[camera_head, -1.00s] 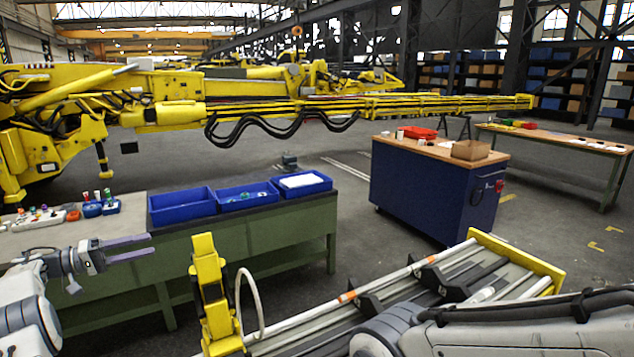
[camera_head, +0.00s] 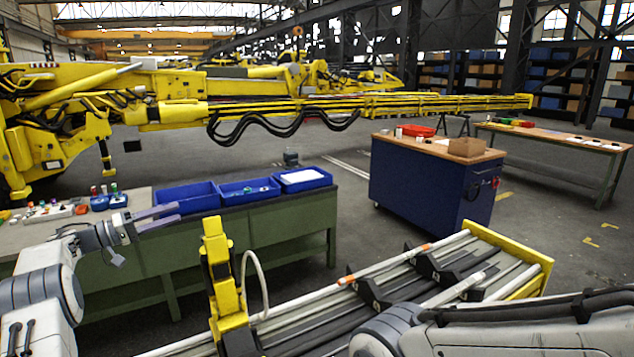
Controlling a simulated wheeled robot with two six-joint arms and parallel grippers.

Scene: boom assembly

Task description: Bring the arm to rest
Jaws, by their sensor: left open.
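My left gripper (camera_head: 158,217) is at the left, in front of the green workbench (camera_head: 268,222). Its two grey fingers are apart and point right, with nothing between them. Its arm comes in from the lower left. My right arm crosses the lower right; its gripper is out of the picture. Below and right of the left gripper lies the boom assembly (camera_head: 437,270) with a yellow end frame (camera_head: 510,247), grey rails and black brackets. A yellow upright part (camera_head: 222,270) stands at its left end, beside a looped white hose (camera_head: 258,283).
Blue bins (camera_head: 187,196) and small coloured parts (camera_head: 110,198) sit on the workbench, close to the left gripper. A blue cabinet (camera_head: 415,191) stands at centre right, with a wooden table (camera_head: 560,140) behind it. A large yellow boom machine spans the back. Floor between is open.

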